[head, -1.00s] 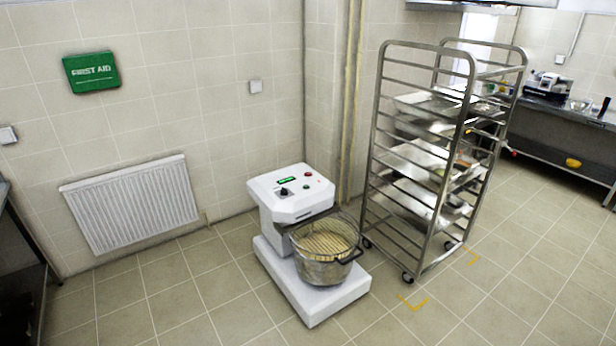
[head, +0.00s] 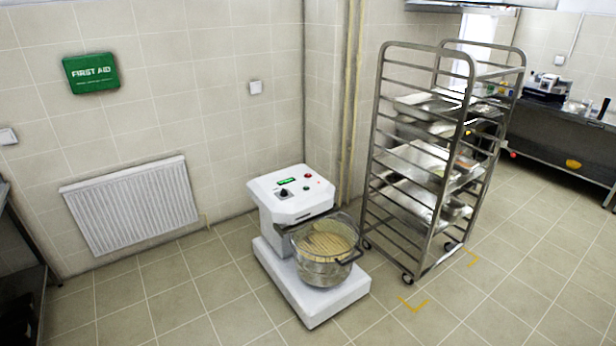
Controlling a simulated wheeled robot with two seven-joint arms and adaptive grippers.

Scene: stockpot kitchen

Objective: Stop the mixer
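The white floor mixer (head: 290,200) stands in the middle of the head view, in front of the tiled wall. Its sloped top panel carries a lit green display (head: 287,181), a dark knob (head: 283,194), a red button (head: 307,176) and a green button (head: 306,187). A small red light (head: 318,182) shows at the panel's right. A steel bowl (head: 322,270) with pale contents sits on the mixer's base under a wire guard (head: 341,228). Neither gripper is in view.
A tall steel tray rack (head: 412,260) on wheels stands right of the mixer. A radiator (head: 130,205) and a green first aid box (head: 91,73) are on the wall. A steel counter (head: 556,115) is at the far right. The tiled floor in front is clear.

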